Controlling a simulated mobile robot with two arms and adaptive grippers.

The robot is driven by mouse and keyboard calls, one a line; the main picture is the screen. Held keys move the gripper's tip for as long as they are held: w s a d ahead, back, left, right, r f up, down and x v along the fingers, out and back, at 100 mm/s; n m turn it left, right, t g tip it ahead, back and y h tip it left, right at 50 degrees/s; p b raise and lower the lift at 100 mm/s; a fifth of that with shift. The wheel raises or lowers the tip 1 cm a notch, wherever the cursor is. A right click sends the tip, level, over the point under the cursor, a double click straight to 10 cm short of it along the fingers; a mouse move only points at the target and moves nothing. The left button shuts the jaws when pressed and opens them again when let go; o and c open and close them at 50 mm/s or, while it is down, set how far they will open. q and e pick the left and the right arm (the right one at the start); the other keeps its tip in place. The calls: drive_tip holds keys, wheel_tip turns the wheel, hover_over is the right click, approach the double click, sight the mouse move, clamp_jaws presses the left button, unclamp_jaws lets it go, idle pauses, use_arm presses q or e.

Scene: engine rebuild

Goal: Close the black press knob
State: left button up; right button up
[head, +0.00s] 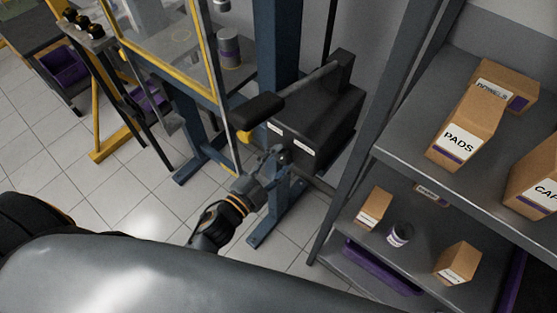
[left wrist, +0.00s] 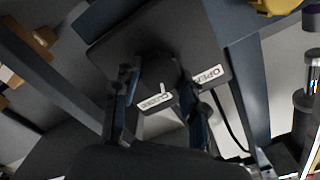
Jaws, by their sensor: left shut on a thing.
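The black press knob (left wrist: 158,73) is a dark round knob on the face of a black box, between my fingers in the left wrist view. Its white pointer mark lies close to the label that seems to read CLOSED (left wrist: 153,102). The other label, OPEN (left wrist: 207,75), is to the right. My left gripper (left wrist: 160,82) is shut on the knob, one finger on each side. In the head view my left gripper (head: 277,156) reaches the front of the black box (head: 322,118), just below its two white labels, and hides the knob. My right gripper is not in view.
A black lever handle (head: 257,109) sticks out above the gripper. The blue press frame (head: 277,50) and a yellow-edged guard (head: 212,60) stand to the left. A grey shelf (head: 400,165) with cardboard boxes stands close on the right. Tiled floor is open at lower left.

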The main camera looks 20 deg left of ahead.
use_arm(q)
drive_tip(key=shift+m, duration=1.2)
drive_tip(key=o, duration=1.1)
drive_tip(key=shift+o, duration=0.2)
drive_tip(key=v, duration=1.2)
